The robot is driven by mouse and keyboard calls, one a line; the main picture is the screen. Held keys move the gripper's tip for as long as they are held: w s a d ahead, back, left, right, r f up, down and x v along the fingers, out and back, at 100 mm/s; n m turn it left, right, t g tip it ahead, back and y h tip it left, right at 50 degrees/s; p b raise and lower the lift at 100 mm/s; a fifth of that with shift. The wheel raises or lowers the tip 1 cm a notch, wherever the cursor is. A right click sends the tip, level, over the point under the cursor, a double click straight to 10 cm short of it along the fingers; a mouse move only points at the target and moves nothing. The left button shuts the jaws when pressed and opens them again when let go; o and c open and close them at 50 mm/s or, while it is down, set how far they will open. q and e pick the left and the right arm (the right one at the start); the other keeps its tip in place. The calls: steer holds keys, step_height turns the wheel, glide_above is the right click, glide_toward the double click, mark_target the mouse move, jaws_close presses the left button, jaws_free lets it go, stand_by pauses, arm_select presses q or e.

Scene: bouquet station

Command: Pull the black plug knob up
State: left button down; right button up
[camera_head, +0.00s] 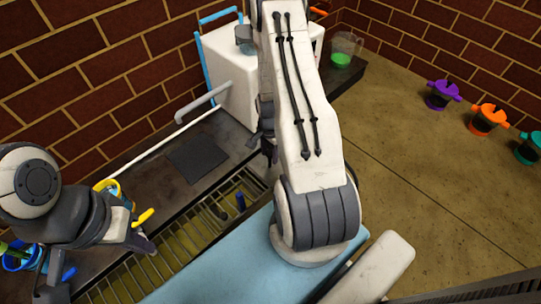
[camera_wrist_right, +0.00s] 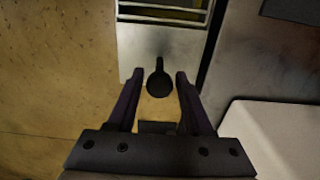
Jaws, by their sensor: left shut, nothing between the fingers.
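The black plug knob (camera_wrist_right: 159,84) shows in the right wrist view as a round dark head with a short stem, against a pale metal strip. My right gripper (camera_wrist_right: 159,75) is open. Its two dark fingers stand one on each side of the knob, with a visible gap on both sides. I cannot tell how far the knob is below the fingertips. In the head view my right arm hides the knob and most of this gripper. My left gripper (camera_head: 143,243) is shut and empty at the left, over the slatted grate.
A slatted grate (camera_head: 205,222) runs along the dark counter, with a dark square mat (camera_head: 197,157) behind it. A white box-shaped machine (camera_head: 229,75) and a jug with green liquid (camera_head: 343,50) stand at the back. Purple (camera_head: 442,95), orange (camera_head: 487,120) and teal (camera_head: 529,148) pots stand at the right.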

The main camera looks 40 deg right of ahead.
mark_target(270, 152)
steer(key=shift+o, duration=0.6)
step_height(270, 152, up, 9)
steer(key=p, duration=0.9)
steer(key=shift+r, duration=0.1)
